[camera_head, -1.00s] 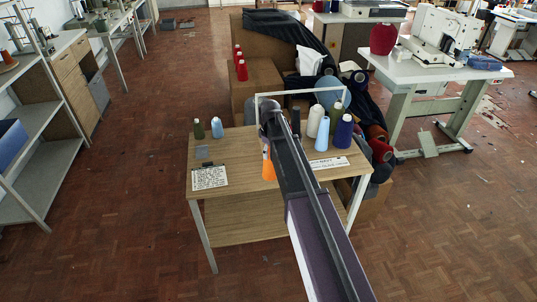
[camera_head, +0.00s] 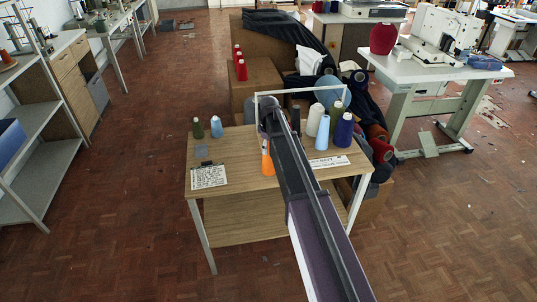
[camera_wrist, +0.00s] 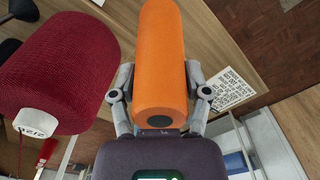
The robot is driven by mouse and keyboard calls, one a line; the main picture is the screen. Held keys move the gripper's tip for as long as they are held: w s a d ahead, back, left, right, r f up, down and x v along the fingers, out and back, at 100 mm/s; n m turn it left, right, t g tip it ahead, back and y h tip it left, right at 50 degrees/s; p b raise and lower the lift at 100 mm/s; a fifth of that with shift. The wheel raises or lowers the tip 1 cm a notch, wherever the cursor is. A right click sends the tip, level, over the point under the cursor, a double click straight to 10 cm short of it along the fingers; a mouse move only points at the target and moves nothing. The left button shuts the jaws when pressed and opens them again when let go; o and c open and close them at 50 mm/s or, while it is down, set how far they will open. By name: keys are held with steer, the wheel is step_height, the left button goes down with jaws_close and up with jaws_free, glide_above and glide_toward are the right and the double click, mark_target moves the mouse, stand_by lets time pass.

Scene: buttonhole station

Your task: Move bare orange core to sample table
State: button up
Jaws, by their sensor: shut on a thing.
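The orange core (camera_wrist: 162,40) is a smooth, plain cylinder held between the fingers of my gripper (camera_wrist: 160,80) in the wrist view. In the head view a strip of the orange core (camera_head: 267,160) shows at the left side of my arm, over the wooden table (camera_head: 235,165). My gripper is shut on it. My arm hides most of my gripper and part of the core there. I cannot tell whether the core touches the tabletop.
The table carries green (camera_head: 198,128) and light blue (camera_head: 217,127) cones, a written card (camera_head: 208,177), and white (camera_head: 315,120) and navy (camera_head: 344,131) cones at right. A dark red cone (camera_wrist: 62,72) is close in the wrist view.

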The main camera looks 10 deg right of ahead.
steer(key=shift+f+b, duration=0.75)
steer(key=shift+f, duration=0.55)
steer(key=o, duration=0.9)
steer(key=shift+o, duration=0.2)
steer(key=shift+r, duration=0.3)
step_height(320, 180, up, 12)
steer(key=p, duration=1.2)
steer(key=shift+f, duration=0.1)
steer(key=s+m, duration=0.9)
steer(key=s, duration=2)
steer(key=shift+s, duration=0.15)
